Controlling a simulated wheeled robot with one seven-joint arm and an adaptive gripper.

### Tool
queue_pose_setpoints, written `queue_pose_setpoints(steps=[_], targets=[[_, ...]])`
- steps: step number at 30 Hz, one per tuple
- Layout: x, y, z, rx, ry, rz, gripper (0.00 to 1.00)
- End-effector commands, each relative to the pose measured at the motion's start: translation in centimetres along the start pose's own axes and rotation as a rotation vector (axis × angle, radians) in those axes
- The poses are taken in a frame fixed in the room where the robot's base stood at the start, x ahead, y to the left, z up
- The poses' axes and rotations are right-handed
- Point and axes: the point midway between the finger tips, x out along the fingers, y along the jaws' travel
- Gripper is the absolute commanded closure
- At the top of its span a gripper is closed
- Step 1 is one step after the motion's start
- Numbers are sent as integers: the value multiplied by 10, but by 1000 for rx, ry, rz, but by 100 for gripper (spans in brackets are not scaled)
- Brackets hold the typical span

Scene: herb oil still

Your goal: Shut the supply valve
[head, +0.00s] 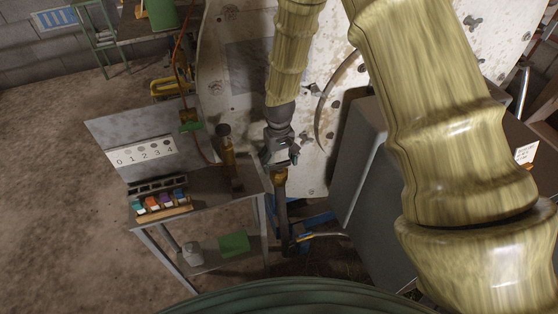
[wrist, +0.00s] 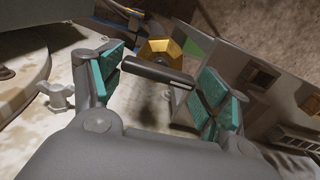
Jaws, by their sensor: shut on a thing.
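The supply valve shows as a brass body (head: 280,175) on top of a dark upright pipe (head: 282,212) beside the small metal table. In the wrist view its brass hex part (wrist: 166,48) lies just beyond the fingers, with a dark grey bar-like lever (wrist: 155,76) in front of it. My gripper (head: 281,157) is right above the valve, pointing down. In the wrist view my gripper's teal pads (wrist: 160,84) stand wide apart, shut on the lever, which spans from one pad to the other. The exact contact at each pad is partly hidden.
A metal table (head: 205,190) with a bottle (head: 228,150), a rack of coloured pieces (head: 160,198) and a numbered 0–4 board (head: 146,153) stands left. A large pale spotted vessel (head: 235,90) is behind, a grey box (head: 358,165) right. Floor at far left is clear.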

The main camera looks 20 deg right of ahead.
Motion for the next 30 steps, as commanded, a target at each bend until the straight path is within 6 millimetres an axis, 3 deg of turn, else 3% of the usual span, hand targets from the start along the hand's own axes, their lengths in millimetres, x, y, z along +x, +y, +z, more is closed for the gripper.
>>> queue_pose_setpoints(steps=[9, 10, 13, 25, 30], targets=[[0, 0, 0, -2, 0, 1, 49], [0, 0, 0, -2, 0, 1, 21], [0, 0, 0, -2, 0, 1, 3], [-1, 0, 0, -1, 1, 1, 3], [-12, 0, -1, -1, 2, 0, 3]])
